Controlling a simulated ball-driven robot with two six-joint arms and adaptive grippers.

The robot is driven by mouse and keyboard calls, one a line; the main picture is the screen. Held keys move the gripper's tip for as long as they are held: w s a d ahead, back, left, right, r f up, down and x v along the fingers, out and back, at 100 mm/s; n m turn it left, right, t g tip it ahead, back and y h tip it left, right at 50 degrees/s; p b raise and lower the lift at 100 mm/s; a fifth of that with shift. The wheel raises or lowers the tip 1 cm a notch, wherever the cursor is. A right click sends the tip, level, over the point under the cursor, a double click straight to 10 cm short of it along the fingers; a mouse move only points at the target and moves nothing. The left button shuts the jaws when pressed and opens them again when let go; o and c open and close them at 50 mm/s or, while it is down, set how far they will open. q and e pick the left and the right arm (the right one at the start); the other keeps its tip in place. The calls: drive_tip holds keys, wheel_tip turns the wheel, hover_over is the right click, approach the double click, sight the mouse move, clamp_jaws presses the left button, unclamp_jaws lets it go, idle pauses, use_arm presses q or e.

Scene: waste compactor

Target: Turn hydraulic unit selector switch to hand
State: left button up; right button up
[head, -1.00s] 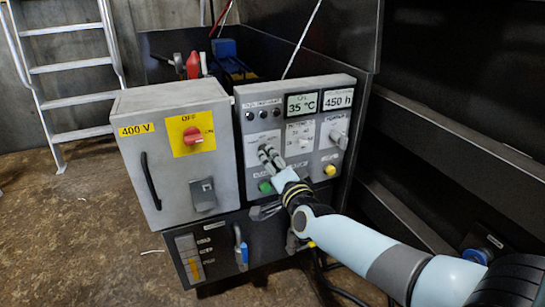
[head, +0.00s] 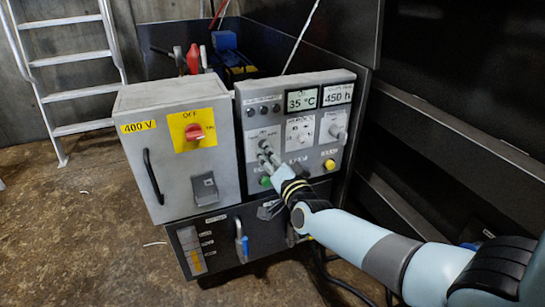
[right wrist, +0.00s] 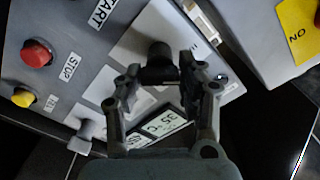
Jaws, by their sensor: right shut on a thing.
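The grey control panel (head: 345,95) carries a row of selector switches. My right gripper (head: 265,148) is at its leftmost switch, which it hides in the head view. In the right wrist view a dark knob (right wrist: 158,56) on a white label plate sits between the fingertips of my right gripper (right wrist: 160,74), which is shut on it. The label wording by this knob is too blurred or covered to read. The middle switch (head: 303,138) and the right switch (head: 338,131) are free of the gripper. My left gripper is not in view.
A green button (head: 265,181) and a yellow button (head: 329,164) sit low on the panel; a red stop button (right wrist: 37,53) shows in the wrist view. The grey 400 V box (head: 160,105) with its red main switch (head: 195,132) stands close on the left.

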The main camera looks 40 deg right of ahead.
drive_tip(key=shift+f, duration=0.15)
drive_tip(key=o, duration=1.2)
drive_tip(key=shift+c, duration=0.2)
drive_tip(key=v, duration=1.2)
